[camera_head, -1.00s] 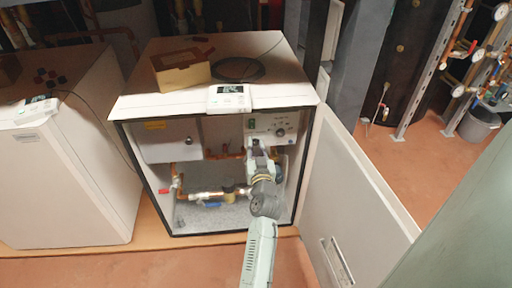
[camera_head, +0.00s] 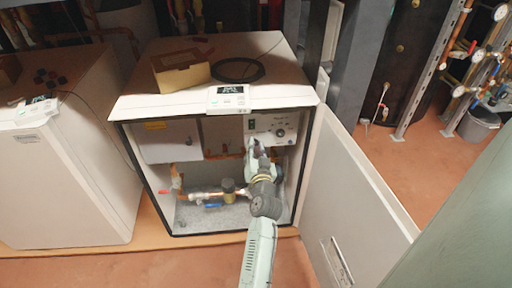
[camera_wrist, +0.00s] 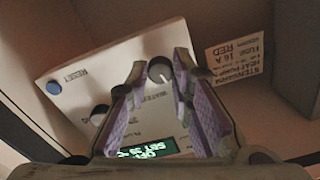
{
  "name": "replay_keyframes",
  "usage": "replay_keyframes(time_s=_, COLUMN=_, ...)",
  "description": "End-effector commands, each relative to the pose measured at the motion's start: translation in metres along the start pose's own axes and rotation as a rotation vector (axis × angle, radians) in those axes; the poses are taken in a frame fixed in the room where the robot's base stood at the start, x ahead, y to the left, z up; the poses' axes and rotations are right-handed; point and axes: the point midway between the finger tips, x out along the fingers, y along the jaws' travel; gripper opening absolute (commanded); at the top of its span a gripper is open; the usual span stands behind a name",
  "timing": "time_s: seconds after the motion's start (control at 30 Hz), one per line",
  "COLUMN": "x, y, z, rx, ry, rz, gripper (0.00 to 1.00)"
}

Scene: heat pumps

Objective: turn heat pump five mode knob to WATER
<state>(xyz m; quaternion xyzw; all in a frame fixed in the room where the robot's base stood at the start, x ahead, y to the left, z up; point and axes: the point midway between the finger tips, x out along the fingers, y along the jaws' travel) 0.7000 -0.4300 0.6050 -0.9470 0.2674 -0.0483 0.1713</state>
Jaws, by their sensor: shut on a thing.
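The open heat pump (camera_head: 215,101) stands in front of me, with its white control panel (camera_head: 262,124) at the upper right inside. In the wrist view the panel (camera_wrist: 85,68) appears turned round, with a dark round mode knob (camera_wrist: 160,69) bearing a white pointer line. Lettering that looks like WATER (camera_wrist: 150,98) is beside the knob. My gripper (camera_wrist: 160,72) has its purple-padded fingers on both sides of the knob and is shut on it. In the head view my gripper (camera_head: 255,142) reaches the lower part of the panel; its fingertips hide the knob there.
The wrist view shows a blue RESET button (camera_wrist: 54,88), another knob (camera_wrist: 98,115) and a lit display (camera_wrist: 148,150). The open door (camera_head: 355,190) stands right of my arm. Pipes with a valve (camera_head: 228,187) lie below. A cardboard box (camera_head: 182,72) sits on top.

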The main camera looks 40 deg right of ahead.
Motion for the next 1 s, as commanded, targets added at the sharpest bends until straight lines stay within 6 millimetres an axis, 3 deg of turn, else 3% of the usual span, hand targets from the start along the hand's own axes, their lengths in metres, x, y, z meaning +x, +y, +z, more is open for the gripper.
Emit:
replay_keyframes(time_s=0.6, x=0.0009, y=-0.0031, z=-0.0014, rx=0.553, ry=-0.002, rz=-0.004, gripper=0.00)
replay_keyframes(time_s=1.0, x=0.0007, y=-0.0019, z=-0.0015, rx=0.739, ry=0.001, rz=-0.003, gripper=0.00)
